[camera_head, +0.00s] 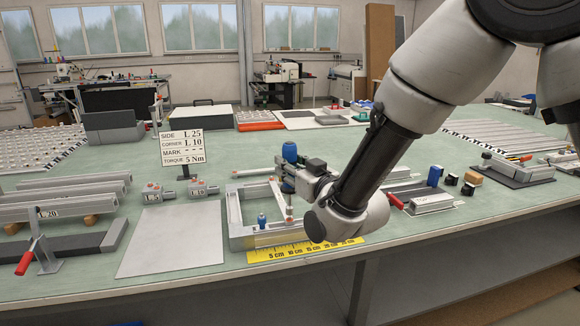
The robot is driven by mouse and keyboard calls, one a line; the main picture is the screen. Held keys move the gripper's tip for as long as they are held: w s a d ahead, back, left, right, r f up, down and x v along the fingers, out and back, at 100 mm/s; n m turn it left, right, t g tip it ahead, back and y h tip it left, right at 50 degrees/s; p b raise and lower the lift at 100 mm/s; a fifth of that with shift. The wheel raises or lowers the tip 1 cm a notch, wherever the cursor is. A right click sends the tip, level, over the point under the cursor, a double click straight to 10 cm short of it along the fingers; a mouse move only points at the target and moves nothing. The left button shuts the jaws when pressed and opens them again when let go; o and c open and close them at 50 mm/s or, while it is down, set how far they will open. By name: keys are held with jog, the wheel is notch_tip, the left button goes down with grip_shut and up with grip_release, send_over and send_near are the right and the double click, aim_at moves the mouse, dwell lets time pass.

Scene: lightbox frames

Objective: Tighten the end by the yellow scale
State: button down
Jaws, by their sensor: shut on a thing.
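A grey metal frame (236,215) lies on the bench, with a yellow scale (285,252) marked in centimetres along its front side. My gripper (288,178) is above the frame's right part, shut on a blue-topped driver (290,152) held roughly upright. Its lower end points down over the frame near the scale; whether it touches anything is unclear. A small blue-topped piece (262,220) stands at the frame's front left part. A sign (182,147) reads side L 25, corner L 10, torque 5 Nm.
Two small grey blocks (152,192) with labels stand left of the frame, behind a bare grey plate (168,240). Profiles (70,205) and a red-handled clamp (38,255) lie at the left. A blue item (434,176) and black pieces stand right of my arm.

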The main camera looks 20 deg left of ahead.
jog(key=shift+d+f, duration=0.1)
jog(key=shift+f, duration=1.3)
dwell(1.3)
jog(key=shift+r, duration=0.1)
jog(key=shift+r, duration=2.65)
